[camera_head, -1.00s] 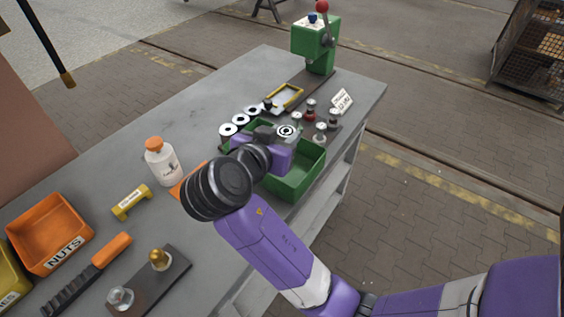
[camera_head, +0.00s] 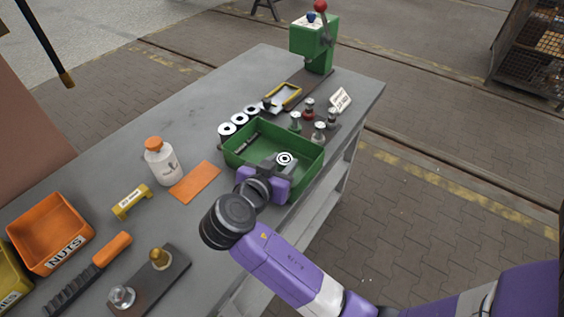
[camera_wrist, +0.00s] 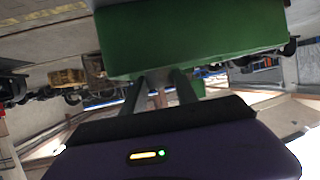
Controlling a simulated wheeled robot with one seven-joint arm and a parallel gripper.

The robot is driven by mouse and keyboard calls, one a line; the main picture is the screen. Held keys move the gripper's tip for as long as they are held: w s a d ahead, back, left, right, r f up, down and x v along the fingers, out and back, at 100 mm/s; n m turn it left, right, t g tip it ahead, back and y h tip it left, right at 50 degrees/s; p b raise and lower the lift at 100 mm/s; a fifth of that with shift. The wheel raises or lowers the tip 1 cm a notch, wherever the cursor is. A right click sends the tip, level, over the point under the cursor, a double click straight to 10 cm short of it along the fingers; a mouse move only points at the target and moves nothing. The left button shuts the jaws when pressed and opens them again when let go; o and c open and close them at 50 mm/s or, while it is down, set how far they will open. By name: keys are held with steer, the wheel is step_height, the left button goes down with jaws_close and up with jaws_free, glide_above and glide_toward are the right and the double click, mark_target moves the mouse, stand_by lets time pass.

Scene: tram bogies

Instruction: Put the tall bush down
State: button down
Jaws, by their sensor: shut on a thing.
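My gripper (camera_head: 272,178) is over the near end of the green tray (camera_head: 231,157), pointing away from me. A round pale ring with a dark centre (camera_head: 285,158) shows at its fingertips; I take it to be the top of the tall bush, and the gripper is shut on it. My arm and gripper body hide its lower part, so I cannot tell whether it touches the tray floor. In the wrist view the two fingers (camera_wrist: 157,85) reach up to a green wall, with a small grey patch between their tips.
A green press (camera_head: 313,45) stands at the back. A white bottle (camera_head: 162,163) and orange mat (camera_head: 195,182) lie left.

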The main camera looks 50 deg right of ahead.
steer(key=shift+f+b, duration=0.35)
steer(key=shift+b, duration=0.05)
steer(key=shift+f, duration=0.2)
steer(key=c, duration=0.9)
jaws_free()
steer(key=shift+c, duration=0.2)
steer(key=shift+r, duration=0.1)
steer(key=shift+r, duration=0.25)
steer(key=v, duration=1.2)
steer(key=shift+r+b, duration=0.2)
steer(key=shift+b, duration=0.2)
